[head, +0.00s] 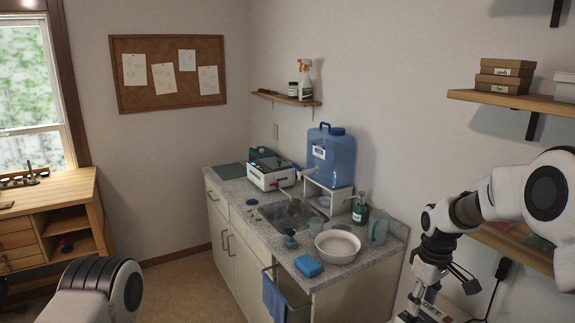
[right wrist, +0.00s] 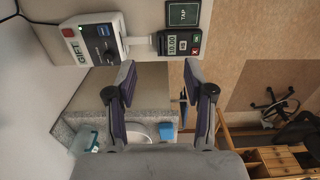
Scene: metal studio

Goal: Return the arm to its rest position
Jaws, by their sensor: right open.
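My right arm (head: 500,195) comes in from the right edge of the head view and bends down at the wrist. My right gripper (head: 423,297) points downward at the lower right, above a white device marked GIFT (head: 432,311). In the right wrist view my right gripper (right wrist: 159,76) is open, its two dark fingers apart with nothing between them. The GIFT device (right wrist: 88,42) and a card terminal (right wrist: 180,43) show beyond the fingertips. Of my left arm only a rounded white and dark link (head: 100,290) shows at the lower left; the left gripper is out of view.
A counter with a sink (head: 290,215), a white bowl (head: 338,246), a blue sponge (head: 308,265) and a blue water jug (head: 331,155) stands mid-view. A wall shelf (head: 515,100) with boxes is above my right arm. The floor (head: 190,285) left of the counter is clear.

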